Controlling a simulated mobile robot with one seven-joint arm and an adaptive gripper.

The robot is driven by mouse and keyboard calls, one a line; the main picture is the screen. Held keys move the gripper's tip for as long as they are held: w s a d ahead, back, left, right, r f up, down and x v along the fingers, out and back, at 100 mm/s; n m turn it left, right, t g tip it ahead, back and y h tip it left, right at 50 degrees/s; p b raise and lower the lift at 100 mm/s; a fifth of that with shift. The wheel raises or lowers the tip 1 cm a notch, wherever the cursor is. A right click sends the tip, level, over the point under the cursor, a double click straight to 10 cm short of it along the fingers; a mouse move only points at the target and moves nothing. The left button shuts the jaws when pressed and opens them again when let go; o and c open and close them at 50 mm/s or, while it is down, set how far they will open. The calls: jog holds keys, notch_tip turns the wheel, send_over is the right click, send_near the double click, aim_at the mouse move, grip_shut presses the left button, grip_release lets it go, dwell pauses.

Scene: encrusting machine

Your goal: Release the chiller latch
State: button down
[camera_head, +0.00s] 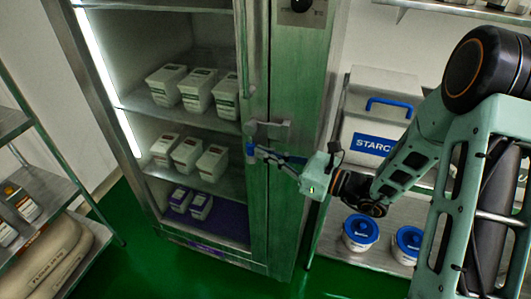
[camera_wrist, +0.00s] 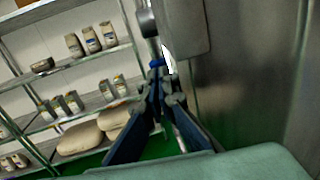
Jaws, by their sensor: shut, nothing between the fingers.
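The chiller (camera_head: 255,215) is a tall steel cabinet with a glass door showing lit shelves. Its latch (camera_head: 268,130) is a grey metal fitting on the front, at the door's right edge; it shows as a grey block at the top of the wrist view (camera_wrist: 182,25). A small blue piece (camera_head: 250,150) hangs just below the latch's left side, and it shows in the wrist view (camera_wrist: 156,63) just past my fingertips. My gripper (camera_head: 262,153) is shut and empty, its fingertips close to this blue piece. I cannot tell whether they touch it.
White tubs (camera_head: 182,87) stand on the chiller shelves. At right, a shelf holds a starch bin (camera_head: 372,135) and blue-lidded tubs (camera_head: 360,232). Green floor (camera_head: 130,235) is clear in front of the chiller's left side.

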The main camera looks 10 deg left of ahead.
jog(key=shift+f, duration=0.1)
jog(key=shift+a+f+b, duration=0.1)
jog(key=shift+a+b, duration=0.05)
jog(key=shift+b, duration=0.45)
